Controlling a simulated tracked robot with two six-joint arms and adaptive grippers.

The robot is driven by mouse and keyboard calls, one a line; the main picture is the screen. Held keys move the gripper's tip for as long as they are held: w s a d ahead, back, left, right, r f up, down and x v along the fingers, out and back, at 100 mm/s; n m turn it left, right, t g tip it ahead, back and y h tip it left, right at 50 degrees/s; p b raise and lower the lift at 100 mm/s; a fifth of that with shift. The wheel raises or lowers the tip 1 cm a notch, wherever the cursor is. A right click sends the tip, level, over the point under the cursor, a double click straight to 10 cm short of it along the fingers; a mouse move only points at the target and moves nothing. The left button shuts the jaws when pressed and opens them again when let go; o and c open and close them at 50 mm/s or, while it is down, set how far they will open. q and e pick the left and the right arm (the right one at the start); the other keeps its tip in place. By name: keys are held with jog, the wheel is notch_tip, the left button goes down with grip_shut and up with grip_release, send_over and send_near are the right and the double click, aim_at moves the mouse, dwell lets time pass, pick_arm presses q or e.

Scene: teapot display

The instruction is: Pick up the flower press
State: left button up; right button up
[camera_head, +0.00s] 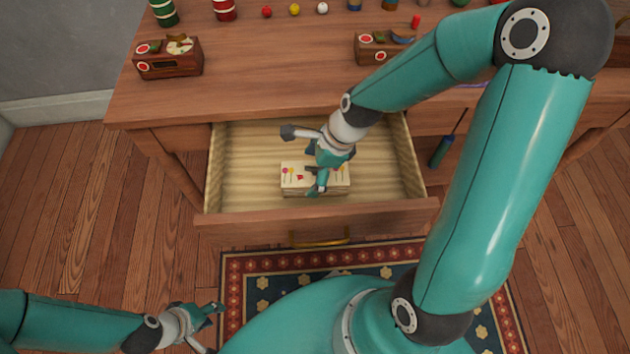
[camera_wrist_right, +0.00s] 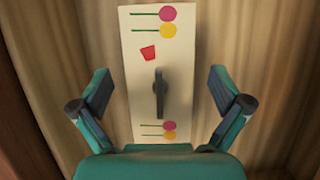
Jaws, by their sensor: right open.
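The flower press (camera_head: 297,178) is a cream block with painted pink and yellow flowers and a red mark. It lies in the open drawer (camera_head: 240,160), near the drawer's front. In the right wrist view the press (camera_wrist_right: 142,95) stands lengthwise between the fingers, with a dark knob on its top. My right gripper (camera_head: 318,165) is over the press inside the drawer. In its wrist view the right gripper (camera_wrist_right: 160,105) is open, one finger on each side of the press, with gaps left and right. My left gripper (camera_head: 212,328) is low at the left, above the floor, with its fingers apart.
The wooden table (camera_head: 270,80) above the drawer bears two small decorated boxes (camera_head: 168,58) (camera_head: 380,47), coloured balls (camera_head: 295,9) and spools. The drawer walls surround the press. A green-handled tool (camera_head: 441,150) is right of the drawer. A patterned rug (camera_head: 260,262) lies in front.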

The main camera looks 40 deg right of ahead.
jog(key=shift+w+a+f, duration=0.1)
jog(key=shift+f, duration=0.25)
jog(key=shift+c, duration=0.3)
jog(key=c, duration=1.5)
jog(key=shift+o, duration=0.2)
jog(key=shift+r, duration=0.15)
